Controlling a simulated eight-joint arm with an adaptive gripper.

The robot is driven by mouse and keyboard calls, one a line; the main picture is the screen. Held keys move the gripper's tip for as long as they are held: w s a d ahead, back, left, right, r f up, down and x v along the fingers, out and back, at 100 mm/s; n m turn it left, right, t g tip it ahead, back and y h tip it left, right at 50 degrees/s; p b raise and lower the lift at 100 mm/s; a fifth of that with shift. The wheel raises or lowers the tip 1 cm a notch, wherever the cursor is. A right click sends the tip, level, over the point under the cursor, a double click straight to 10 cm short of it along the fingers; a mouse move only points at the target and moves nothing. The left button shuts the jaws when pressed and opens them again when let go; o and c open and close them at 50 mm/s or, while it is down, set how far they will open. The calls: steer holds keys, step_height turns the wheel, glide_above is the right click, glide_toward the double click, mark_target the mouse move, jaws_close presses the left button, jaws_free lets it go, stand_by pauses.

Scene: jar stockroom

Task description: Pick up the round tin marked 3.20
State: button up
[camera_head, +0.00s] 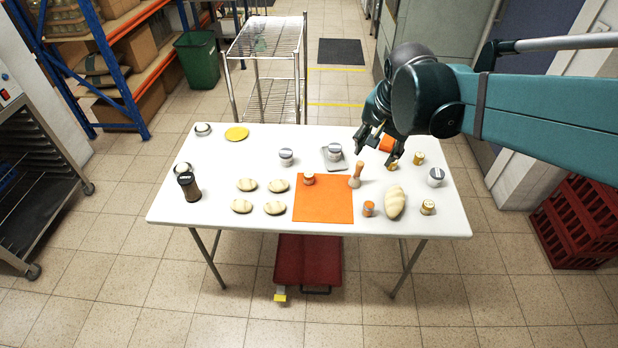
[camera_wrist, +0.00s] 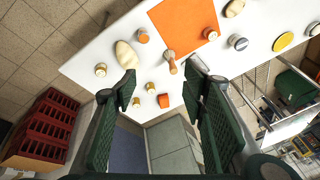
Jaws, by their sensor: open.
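I cannot read a 3.20 mark on any tin. Small gold round tins stand at the table's right: one (camera_head: 392,164) close by my gripper, one (camera_head: 418,158) to its right, and one (camera_head: 428,207) near the front edge. Orange-sided round tins stand on the orange mat (camera_head: 309,179) and left of the loaf (camera_head: 369,208). My gripper (camera_head: 375,154) is open and empty above the table's back right. In the wrist view its fingers (camera_wrist: 160,70) are spread wide, with two gold tins (camera_wrist: 150,88) (camera_wrist: 136,102) showing below between them.
A wooden-handled tool (camera_head: 356,175) stands left of my gripper, an orange item (camera_head: 387,144) behind it. A loaf (camera_head: 395,201), a white-grey jar (camera_head: 436,177) and a jar on a grey tray (camera_head: 333,152) are nearby. The orange mat (camera_head: 323,205) is mostly bare.

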steer(key=w+a+f+m+g, duration=0.1)
steer(key=w+a+f+m, duration=0.1)
steer(key=w+a+f, duration=0.4)
steer(key=m+g+h, duration=0.1)
steer(key=m+g, duration=0.2)
steer(key=m, duration=0.4)
glide_above(308, 173)
steer(key=f, duration=1.8)
steer(key=shift+s+a+f, duration=0.2)
steer(key=shift+a+f, duration=0.1)
steer(key=shift+f, duration=0.05)
steer(key=shift+a+f, duration=0.15)
steer(key=shift+f, duration=0.1)
steer(key=shift+f+b, duration=0.45)
steer(key=shift+f, duration=0.85)
steer(key=shift+d, duration=0.2)
